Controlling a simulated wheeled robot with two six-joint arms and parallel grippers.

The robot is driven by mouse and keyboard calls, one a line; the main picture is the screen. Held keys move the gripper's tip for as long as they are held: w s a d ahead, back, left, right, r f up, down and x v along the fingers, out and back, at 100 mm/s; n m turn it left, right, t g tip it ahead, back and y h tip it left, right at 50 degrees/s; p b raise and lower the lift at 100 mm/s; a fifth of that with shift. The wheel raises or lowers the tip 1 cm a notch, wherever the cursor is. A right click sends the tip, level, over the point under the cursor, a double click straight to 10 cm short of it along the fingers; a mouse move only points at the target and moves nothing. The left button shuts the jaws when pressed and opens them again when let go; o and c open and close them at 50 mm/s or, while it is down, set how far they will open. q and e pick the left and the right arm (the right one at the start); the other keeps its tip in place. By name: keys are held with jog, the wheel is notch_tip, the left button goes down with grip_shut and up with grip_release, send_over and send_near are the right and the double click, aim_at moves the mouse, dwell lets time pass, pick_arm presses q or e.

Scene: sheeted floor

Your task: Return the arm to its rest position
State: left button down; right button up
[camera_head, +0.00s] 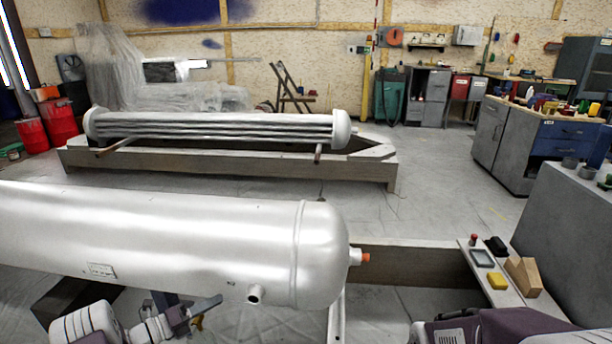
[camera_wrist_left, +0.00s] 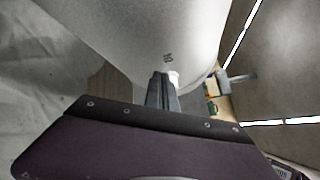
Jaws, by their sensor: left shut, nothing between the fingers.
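My left arm comes in at the bottom left of the head view. Its gripper (camera_head: 207,305) is in front of and below the large white tank (camera_head: 170,232), near the tank's short pipe stub. In the left wrist view the left gripper (camera_wrist_left: 162,80) is shut and empty, its fingers pointing toward the pale curved tank surface (camera_wrist_left: 140,35). I cannot tell the exact gap between fingers and tank. Purple parts of my right arm show at the bottom right of the head view; its gripper is out of sight.
A narrow bench (camera_head: 507,290) at the right holds a yellow block (camera_head: 497,281), a wooden block (camera_head: 524,277) and small items. A grey cabinet (camera_head: 560,235) stands beside it. A second tube vessel (camera_head: 215,128) lies on a frame behind. Sheeted floor (camera_head: 430,200) is clear between.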

pick_arm(q)
jog(key=s+d+r+m+g+p, duration=0.1)
jog(key=s+d+r+m+g, duration=0.25)
jog(key=d, duration=0.35)
jog(key=s+d+r+m+g+p, duration=0.1)
jog(key=s+d+r+m+g, duration=0.1)
jog(key=d+r+m+g, duration=0.25)
jog(key=s+d+r+m+g, duration=0.2)
jog(key=s+d+r+m, duration=0.15)
jog(key=d, duration=0.45)
jog(key=s+m+g+y+p, duration=0.25)
jog(key=s+m+y, duration=0.55)
jog(key=s+m, duration=0.7)
jog(key=s+a+f+m+t+y, duration=0.2)
jog(key=s+a+f+m+y, duration=0.15)
jog(key=a+m, duration=0.6)
notch_tip(320, 180, up, 38)
jog(key=w+m+p, duration=0.2)
jog(key=p, duration=3.5)
jog(key=shift+w+d+f+m+y, duration=0.2)
jog(key=shift+w+d+m+y, duration=0.05)
jog(key=shift+m+y, duration=0.15)
